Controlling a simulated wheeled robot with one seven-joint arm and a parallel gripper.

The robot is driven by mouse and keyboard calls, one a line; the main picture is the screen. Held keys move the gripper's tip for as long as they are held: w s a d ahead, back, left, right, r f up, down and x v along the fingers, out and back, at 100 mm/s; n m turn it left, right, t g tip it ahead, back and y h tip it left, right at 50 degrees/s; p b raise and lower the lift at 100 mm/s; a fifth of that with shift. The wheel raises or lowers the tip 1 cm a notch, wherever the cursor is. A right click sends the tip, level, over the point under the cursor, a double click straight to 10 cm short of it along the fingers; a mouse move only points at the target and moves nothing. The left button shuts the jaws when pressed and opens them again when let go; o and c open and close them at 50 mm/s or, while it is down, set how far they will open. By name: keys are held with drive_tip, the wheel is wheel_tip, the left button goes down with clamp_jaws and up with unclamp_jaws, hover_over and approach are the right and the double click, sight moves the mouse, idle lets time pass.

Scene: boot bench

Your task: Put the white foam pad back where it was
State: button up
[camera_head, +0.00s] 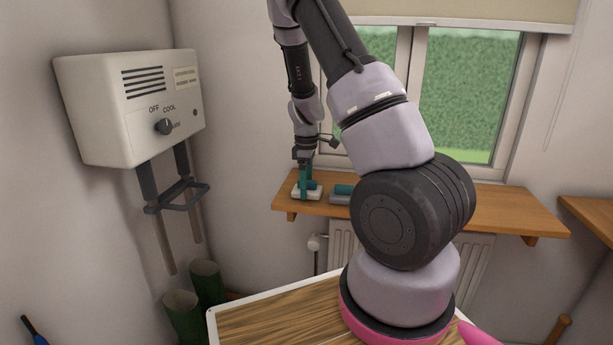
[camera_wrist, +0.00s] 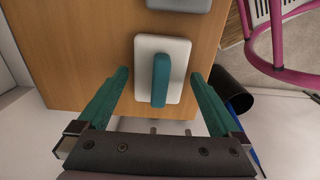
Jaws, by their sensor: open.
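The white foam pad (camera_head: 314,195) lies flat near the left end of the wooden window shelf. It has an upright teal grip on top. In the wrist view the white pad (camera_wrist: 145,72) is in the upper middle, its grip running lengthwise between my fingers. My gripper (camera_head: 305,176) is over the pad, pointing down. In the wrist view my gripper (camera_wrist: 159,74) is open, with one teal finger on each side of the pad and gaps to the grip. I cannot tell whether the fingertips touch anything.
A grey pad (camera_head: 339,198) with a teal grip lies just right of the white one; it also shows in the wrist view (camera_wrist: 180,4). The wooden shelf (camera_head: 510,202) is clear farther right. A wall heater box (camera_head: 100,115) with a hanging rack and green boots (camera_head: 207,282) stand left.

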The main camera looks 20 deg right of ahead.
drive_tip(key=s+a+r+m+t+y, duration=0.1)
drive_tip(key=s+r+m, duration=0.1)
drive_tip(key=r, duration=0.8)
drive_tip(key=s+a+r+m, duration=0.1)
drive_tip(key=s+r+m, duration=0.1)
drive_tip(key=r, duration=0.7)
drive_tip(key=s+a+r+m+t, duration=0.3)
drive_tip(key=s+r+m, duration=0.2)
drive_tip(key=s+r, duration=0.2)
drive_tip(key=s+a+r+m+t+y, duration=0.1)
drive_tip(key=s+a+r+m+t, duration=0.2)
drive_tip(key=s+r+m, duration=0.3)
drive_tip(key=s+r, duration=0.1)
drive_tip(key=s, duration=0.4)
drive_tip(key=shift+s+a+r, duration=0.15)
drive_tip(key=shift+s+r, duration=0.2)
